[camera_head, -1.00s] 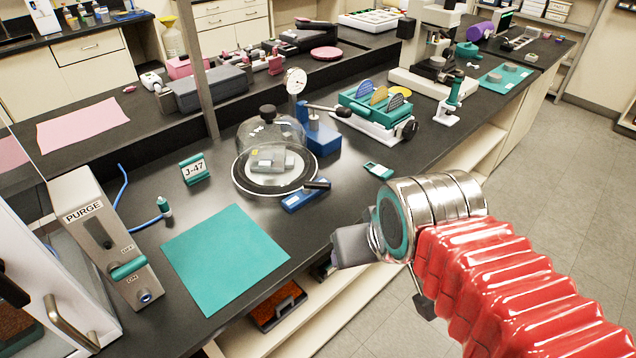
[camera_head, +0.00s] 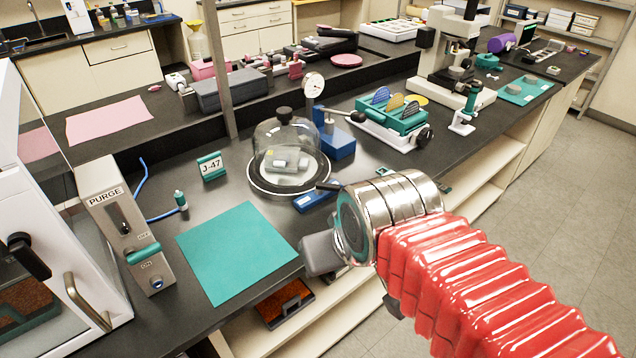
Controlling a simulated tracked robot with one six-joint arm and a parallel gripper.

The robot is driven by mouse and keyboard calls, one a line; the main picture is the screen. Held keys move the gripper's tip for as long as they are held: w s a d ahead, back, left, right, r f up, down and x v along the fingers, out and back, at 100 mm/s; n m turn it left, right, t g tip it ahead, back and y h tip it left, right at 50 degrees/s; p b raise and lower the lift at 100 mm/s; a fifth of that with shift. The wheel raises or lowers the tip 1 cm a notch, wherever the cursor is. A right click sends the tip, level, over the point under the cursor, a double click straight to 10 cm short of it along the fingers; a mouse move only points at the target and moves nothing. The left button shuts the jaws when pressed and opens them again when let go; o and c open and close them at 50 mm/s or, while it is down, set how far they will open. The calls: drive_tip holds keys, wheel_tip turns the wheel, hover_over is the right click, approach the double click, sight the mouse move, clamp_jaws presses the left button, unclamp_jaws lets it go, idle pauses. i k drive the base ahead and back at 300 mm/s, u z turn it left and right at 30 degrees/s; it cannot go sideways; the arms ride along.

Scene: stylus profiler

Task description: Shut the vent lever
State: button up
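A small blue valve body (camera_head: 307,201) with a black-tipped lever (camera_head: 329,186) sits at the front right of the glass bell jar's base. It looks like the vent lever, and the lever points out to the right. My gripper (camera_head: 322,254) is in front of and below it in the picture, clear of the lever, over the bench's front edge. Its grey finger part shows left of my silver wrist. My wrist hides most of the gripper, so its opening cannot be read.
The bell jar (camera_head: 284,150) stands behind the valve, with a blue block and dial gauge (camera_head: 313,85) behind it. A teal mat (camera_head: 236,250) and a PURGE box (camera_head: 122,228) lie left. A teal slide rack (camera_head: 392,115) stands right.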

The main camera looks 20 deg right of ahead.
sight(319, 188)
drive_tip(key=u, duration=0.95)
drive_tip(key=k, duration=1)
drive_tip(key=z, duration=0.9)
drive_tip(key=i, duration=1)
